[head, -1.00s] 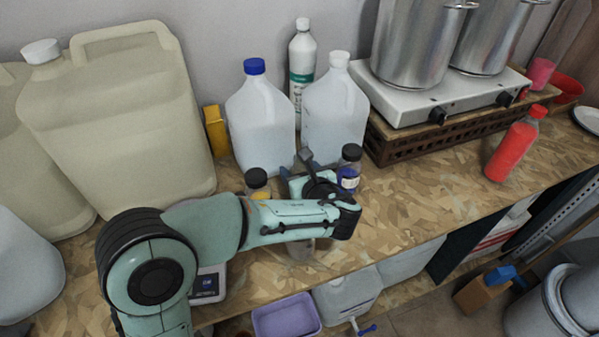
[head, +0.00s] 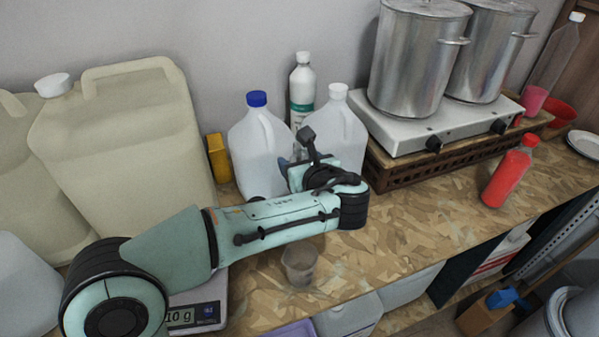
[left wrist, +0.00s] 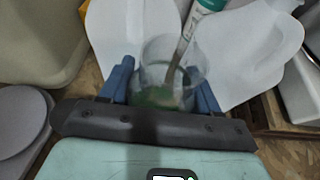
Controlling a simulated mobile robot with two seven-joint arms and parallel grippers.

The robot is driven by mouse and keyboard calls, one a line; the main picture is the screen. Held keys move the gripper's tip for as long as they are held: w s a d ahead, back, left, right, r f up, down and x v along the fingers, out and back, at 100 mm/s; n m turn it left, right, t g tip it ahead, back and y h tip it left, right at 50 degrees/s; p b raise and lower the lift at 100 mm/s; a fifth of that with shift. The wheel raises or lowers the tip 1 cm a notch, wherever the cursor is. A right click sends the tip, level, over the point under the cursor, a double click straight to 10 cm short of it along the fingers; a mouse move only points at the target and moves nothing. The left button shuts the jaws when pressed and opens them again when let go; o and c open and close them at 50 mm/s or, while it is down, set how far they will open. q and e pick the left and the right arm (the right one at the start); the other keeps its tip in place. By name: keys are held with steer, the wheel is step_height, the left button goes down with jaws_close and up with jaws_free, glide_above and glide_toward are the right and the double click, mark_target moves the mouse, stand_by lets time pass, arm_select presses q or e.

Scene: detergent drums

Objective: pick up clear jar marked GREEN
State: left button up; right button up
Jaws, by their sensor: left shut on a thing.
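In the left wrist view a clear jar (left wrist: 166,72) with green at its bottom sits between the blue fingers of my left gripper (left wrist: 162,86). The gripper is shut on it. A thin, light stick-like shape shows at the jar's mouth; I cannot tell whether it is inside. No marking on the jar is readable. In the head view my left gripper (head: 300,172) is in front of the two white jugs, and its own wrist hides the jar. My right gripper is not in view.
Behind are a blue-capped jug (head: 258,140), a white-capped jug (head: 342,125) and a white bottle (head: 302,85). A clear cup (head: 299,266) and a scale (head: 205,312) stand near the front edge. A stove (head: 415,128) with pots is right. The counter before the red bottle (head: 508,172) is free.

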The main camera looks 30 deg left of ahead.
arm_select(q)
step_height(320, 180, up, 7)
steer(key=shift+r+p, duration=0.15)
steer(key=shift+p, duration=0.6)
steer(key=shift+r, duration=0.15)
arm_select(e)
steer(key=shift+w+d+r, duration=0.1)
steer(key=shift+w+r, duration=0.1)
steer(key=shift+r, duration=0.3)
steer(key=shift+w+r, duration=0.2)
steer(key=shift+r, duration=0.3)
